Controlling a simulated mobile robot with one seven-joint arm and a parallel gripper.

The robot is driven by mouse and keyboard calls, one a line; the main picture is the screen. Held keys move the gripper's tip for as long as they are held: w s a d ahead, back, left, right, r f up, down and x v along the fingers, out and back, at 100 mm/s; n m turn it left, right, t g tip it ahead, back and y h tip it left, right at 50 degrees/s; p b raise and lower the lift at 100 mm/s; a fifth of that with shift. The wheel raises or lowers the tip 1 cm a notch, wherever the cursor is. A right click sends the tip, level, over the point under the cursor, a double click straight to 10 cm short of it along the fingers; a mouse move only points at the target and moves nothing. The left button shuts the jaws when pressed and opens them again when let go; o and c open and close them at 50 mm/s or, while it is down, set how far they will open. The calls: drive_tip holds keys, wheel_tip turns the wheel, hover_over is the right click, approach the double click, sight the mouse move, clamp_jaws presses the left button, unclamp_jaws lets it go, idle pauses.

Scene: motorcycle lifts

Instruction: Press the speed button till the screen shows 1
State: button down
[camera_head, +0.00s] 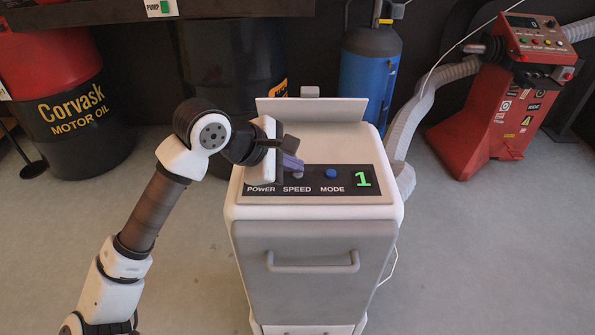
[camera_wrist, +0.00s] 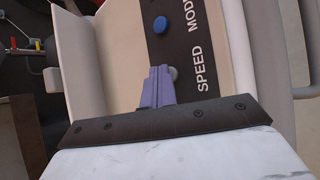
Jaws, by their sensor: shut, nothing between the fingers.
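The white cabinet (camera_head: 250,212) has a dark control panel with labels POWER, SPEED and MODE. Its screen (camera_head: 363,177) shows a green 1. The grey speed button (camera_head: 298,175) sits above the SPEED label, partly hidden by my gripper; it also shows in the wrist view (camera_wrist: 174,72) just beyond the fingertips. The blue mode button (camera_head: 331,174) is to its right and also shows in the wrist view (camera_wrist: 160,25). My gripper (camera_head: 297,166) is shut and empty, with its purple fingers at the speed button. I cannot tell whether they touch it. The power button is hidden behind my gripper.
A raised white plate (camera_head: 312,110) stands at the cabinet's back edge. A handle (camera_head: 313,264) juts from its front. A grey hose (camera_head: 425,105) runs at right to a red machine (camera_head: 500,110). Oil drums and a blue cylinder (camera_head: 366,85) stand behind.

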sight(292, 177)
drive_tip(key=shift+r, duration=0.75)
drive_tip(key=shift+r, duration=0.1)
wheel_tip(292, 177, up, 5)
drive_tip(key=shift+f+p, duration=0.1)
drive_tip(key=shift+p, duration=0.85)
